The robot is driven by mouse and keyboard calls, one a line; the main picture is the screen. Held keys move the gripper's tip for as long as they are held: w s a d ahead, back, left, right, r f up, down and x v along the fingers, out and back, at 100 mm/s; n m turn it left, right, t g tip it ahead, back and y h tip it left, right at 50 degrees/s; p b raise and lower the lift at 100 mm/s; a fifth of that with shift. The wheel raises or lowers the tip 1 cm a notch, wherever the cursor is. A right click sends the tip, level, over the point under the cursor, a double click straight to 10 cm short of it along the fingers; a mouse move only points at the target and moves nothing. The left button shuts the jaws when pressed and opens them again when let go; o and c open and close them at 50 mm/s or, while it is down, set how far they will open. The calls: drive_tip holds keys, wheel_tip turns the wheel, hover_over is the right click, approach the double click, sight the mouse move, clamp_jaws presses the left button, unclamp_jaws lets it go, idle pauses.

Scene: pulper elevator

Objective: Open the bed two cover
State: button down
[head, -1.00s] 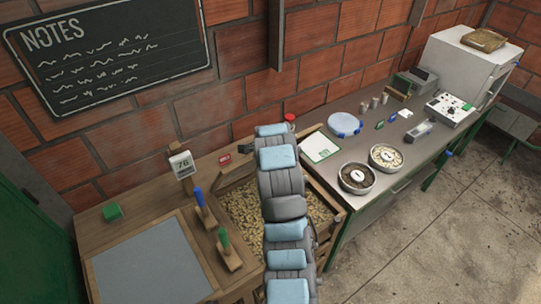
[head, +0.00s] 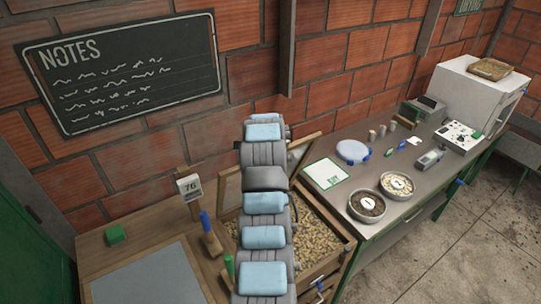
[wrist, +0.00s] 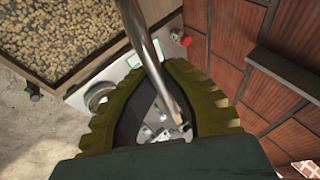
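The bed two cover (head: 305,150) is a pale wood-framed panel. It stands tilted up at the back of the bean-filled bed (head: 330,262); my arm hides its middle. My gripper is hidden behind the arm in the head view. In the wrist view, my gripper (wrist: 160,68) has olive ribbed fingers curved in on both sides of a slim metal bar (wrist: 143,40). The fingers appear shut on the bar, which looks like a handle; its joint to the cover is not seen. The beans of the open bed (wrist: 60,35) show at the upper left of the wrist view.
A grey-topped bed (head: 150,275) is at the left, beside blue (head: 209,225) and green (head: 229,265) handles. On the right, a metal table (head: 400,205) holds two bowls, a blue-lidded dish (head: 352,150) and instruments. The brick wall (head: 330,85) is close behind the cover.

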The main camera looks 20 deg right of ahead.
drive_tip(key=shift+w+r, duration=0.25)
drive_tip(key=shift+w, duration=0.05)
idle(0.4)
drive_tip(key=c, duration=1.1)
unclamp_jaws()
drive_tip(key=shift+d, duration=0.1)
drive_tip(key=shift+v, duration=5.95)
drive_tip(key=shift+w, duration=0.1)
